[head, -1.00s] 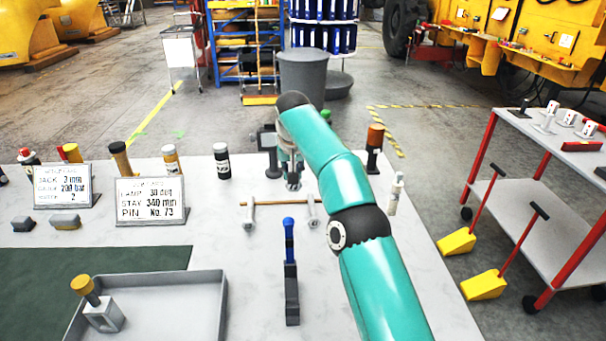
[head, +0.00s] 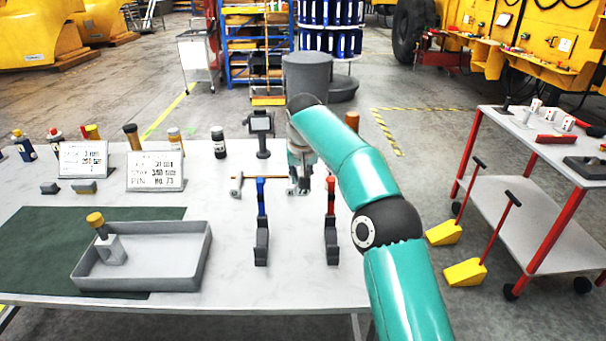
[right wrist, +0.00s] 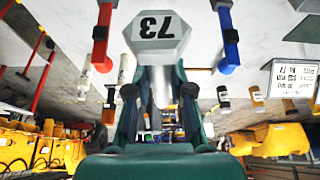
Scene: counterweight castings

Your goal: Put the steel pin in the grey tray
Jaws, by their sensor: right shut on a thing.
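The steel pin (right wrist: 158,38) fills the middle of the right wrist view, with a hexagonal head marked 73 and a grey shank. My right gripper (right wrist: 160,95) is shut on its shank. In the head view my right gripper (head: 299,184) is above the back middle of the table, and the pin is hard to make out there. The grey tray (head: 140,284) stands at the front left, well apart from the gripper. Inside it a grey block carries a yellow-topped peg (head: 98,226). My left gripper is not in view.
A blue-handled stand (head: 261,225) and a red-handled stand (head: 331,222) rise in front of the gripper. A thin wooden rod (head: 262,178) lies beside it. Two sign plates (head: 155,172) and several bottles stand behind the tray. The table between tray and blue stand is clear.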

